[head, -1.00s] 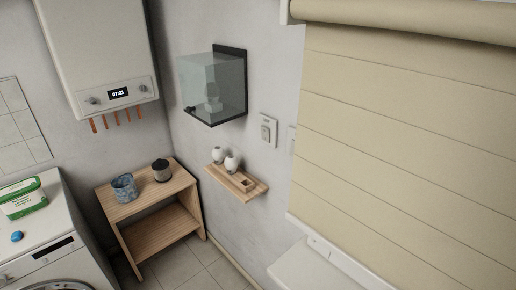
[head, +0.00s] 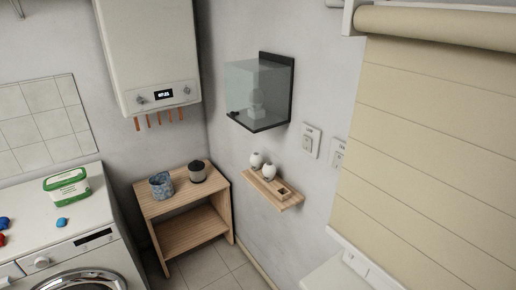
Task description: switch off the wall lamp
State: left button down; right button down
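No lamp that I can clearly make out shows in the head view. A light wall plate (head: 311,142), which looks like a switch, is on the wall right of the glass-fronted wall box (head: 262,92). A second plate (head: 338,153) is beside it, close to the blind's left edge. Their details are too small to read. Neither of my grippers is in view.
A small wooden shelf (head: 275,189) with white round vessels is below the box. A wooden stand (head: 184,212) is in the corner under a boiler (head: 150,55). A washing machine (head: 75,240) is at left; a beige blind (head: 440,140) covers the right. Some floor (head: 215,268) is clear.

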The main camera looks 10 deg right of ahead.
aim_at(307, 141)
jog(key=i, duration=0.6)
jog(key=z, duration=1.05)
